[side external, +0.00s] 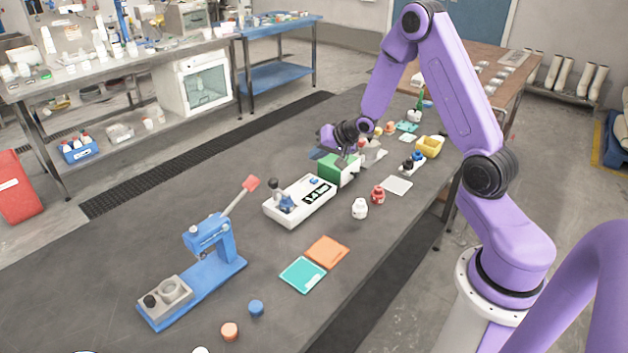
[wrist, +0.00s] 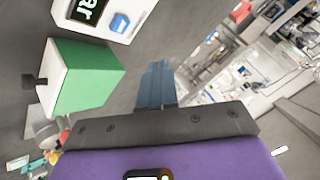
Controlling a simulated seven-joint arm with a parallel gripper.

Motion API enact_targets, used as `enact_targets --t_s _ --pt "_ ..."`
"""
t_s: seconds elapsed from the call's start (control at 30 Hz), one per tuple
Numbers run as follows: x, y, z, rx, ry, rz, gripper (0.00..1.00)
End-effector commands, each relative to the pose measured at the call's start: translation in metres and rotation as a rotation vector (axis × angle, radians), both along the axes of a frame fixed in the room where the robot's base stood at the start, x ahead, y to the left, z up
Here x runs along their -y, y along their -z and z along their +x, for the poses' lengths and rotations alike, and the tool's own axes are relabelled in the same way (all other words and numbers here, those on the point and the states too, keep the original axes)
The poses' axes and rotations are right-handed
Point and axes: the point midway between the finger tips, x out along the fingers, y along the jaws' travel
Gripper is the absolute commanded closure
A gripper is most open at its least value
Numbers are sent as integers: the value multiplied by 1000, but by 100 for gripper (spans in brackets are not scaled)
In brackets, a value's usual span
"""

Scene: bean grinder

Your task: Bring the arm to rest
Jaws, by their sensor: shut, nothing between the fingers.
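My gripper (side external: 316,154) hangs at the end of my purple arm, above the table near the green and white box (side external: 340,170). In the wrist view its blue-grey fingers (wrist: 155,84) are together with nothing between them. The green and white box (wrist: 88,78) lies to their left in that view, with a dark knob on its white side. The gripper appears apart from the box.
A white device (side external: 300,200) with a display and blue button stands beside the box. A blue lever press (side external: 208,262), orange pad (side external: 327,252), teal pad (side external: 302,274), white jar (side external: 360,208) and red jar (side external: 377,194) share the dark table. Its left part is clear.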

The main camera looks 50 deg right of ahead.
Motion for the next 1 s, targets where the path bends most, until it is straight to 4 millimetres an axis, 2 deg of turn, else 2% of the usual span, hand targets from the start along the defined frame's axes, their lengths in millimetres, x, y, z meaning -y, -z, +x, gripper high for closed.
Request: enact_targets --t_s 0.53,0.63,0.73,0.83,1.0 --pt "0 0 0 -1 -1 0 100" --pt "-7 -2 -1 -7 -21 -14 100" --pt "-27 -10 -5 -31 -80 -58 100" --pt "-60 -22 -17 -72 -183 -130 100" --pt "-119 -43 -54 -152 -397 -268 100"
